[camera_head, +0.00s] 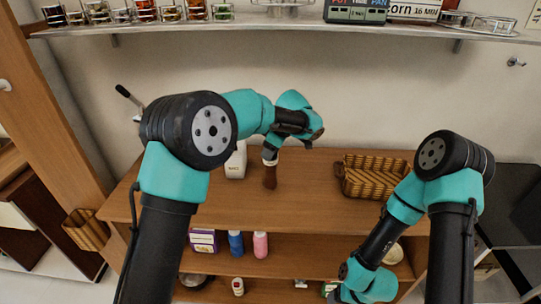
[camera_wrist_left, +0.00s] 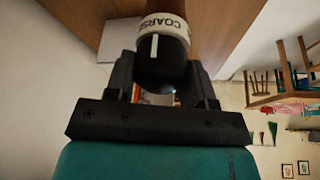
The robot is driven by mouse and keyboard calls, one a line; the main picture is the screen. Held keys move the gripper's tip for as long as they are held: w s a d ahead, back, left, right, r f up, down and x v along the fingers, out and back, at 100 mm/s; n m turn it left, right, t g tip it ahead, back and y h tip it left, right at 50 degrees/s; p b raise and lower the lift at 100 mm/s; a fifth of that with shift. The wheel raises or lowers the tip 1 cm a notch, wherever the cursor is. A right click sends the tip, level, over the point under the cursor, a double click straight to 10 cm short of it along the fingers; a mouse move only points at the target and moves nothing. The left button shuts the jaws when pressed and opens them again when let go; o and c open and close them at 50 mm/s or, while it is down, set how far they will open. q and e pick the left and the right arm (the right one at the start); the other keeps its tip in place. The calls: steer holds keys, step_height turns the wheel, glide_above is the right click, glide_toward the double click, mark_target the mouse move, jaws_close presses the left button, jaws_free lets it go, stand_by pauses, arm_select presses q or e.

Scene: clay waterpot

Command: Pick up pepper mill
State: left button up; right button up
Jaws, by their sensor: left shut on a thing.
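The pepper mill (camera_head: 270,178) has a brown body and a white band, and it is upright over the wooden counter in the head view. In the left wrist view, its black cap and white band marked "COARSE" (camera_wrist_left: 165,35) sit between my fingers. My left gripper (camera_head: 272,150) is at the top of the mill, shut on it. It also shows in the left wrist view (camera_wrist_left: 162,75). I cannot tell whether the mill's base touches the counter. My right arm bends down at the lower right, and its gripper is not in view.
A white container (camera_head: 236,162) stands just left of the mill. A woven basket (camera_head: 375,178) sits to the right on the counter (camera_head: 310,203). Lower shelves hold a blue bottle (camera_head: 235,243) and a pink bottle (camera_head: 260,245). A wall shelf (camera_head: 290,22) with jars runs above.

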arm_select(q)
steer(key=shift+r, duration=0.5)
steer(key=shift+s+r, duration=0.15)
steer(key=shift+s, duration=0.1)
steer(key=s+r, duration=0.1)
steer(key=s, duration=1.4)
steer(key=shift+s+d+r, duration=0.15)
steer(key=shift+s+r, duration=0.05)
steer(key=shift+s, duration=0.1)
